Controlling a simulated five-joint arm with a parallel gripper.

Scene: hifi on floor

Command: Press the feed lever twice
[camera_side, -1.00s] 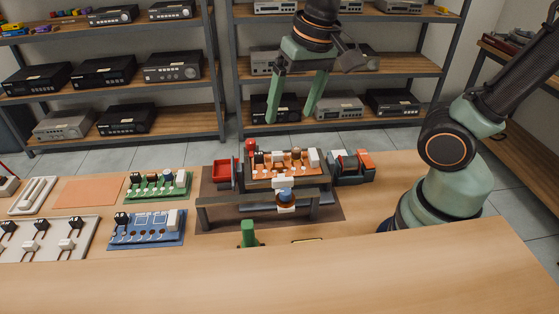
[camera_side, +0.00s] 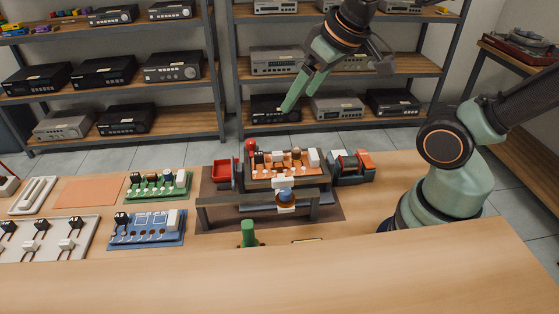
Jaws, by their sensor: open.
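My gripper (camera_side: 292,102) is open and empty, high above the bench. Its green fingers nearly overlap in this view and point down and to the left. Below it, a dark fixture frame (camera_side: 220,207) holds an orange circuit board (camera_side: 283,172). A red knob (camera_side: 250,146) stands at the back left of the board. A green upright piece (camera_side: 248,234) stands in front of the fixture. No label shows, so I cannot tell which of these is the feed lever. My gripper touches none of them.
A red bin (camera_side: 221,174) sits left of the fixture, and a grey and orange device (camera_side: 351,167) sits right of it. A green board (camera_side: 158,186), a blue board (camera_side: 147,229) and a pale tray (camera_side: 48,237) lie at left. The front of the bench is clear.

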